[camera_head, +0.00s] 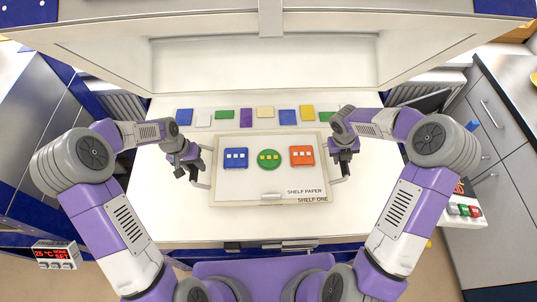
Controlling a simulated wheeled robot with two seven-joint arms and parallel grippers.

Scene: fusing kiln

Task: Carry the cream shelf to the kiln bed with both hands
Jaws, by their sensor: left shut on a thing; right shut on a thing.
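The cream shelf (215,190), marked "SHELF ONE", lies in the middle of the head view with shelf paper on it. It carries a blue square (236,158), a green disc (269,159) and an orange-red square (302,156), each topped with small pale or yellow pieces. My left gripper (191,166) is shut on the shelf's left handle (201,184). My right gripper (343,164) is shut on its right handle (340,180). The shelf looks level; I cannot tell whether it touches the white surface under it. I cannot clearly make out the kiln bed.
A row of several coloured tiles (246,117) lies behind the shelf. A large white open housing (265,65) stands at the back. A red-digit display (55,254) is at lower left, and a button box (462,210) at right. White surface (160,215) is clear beside the shelf.

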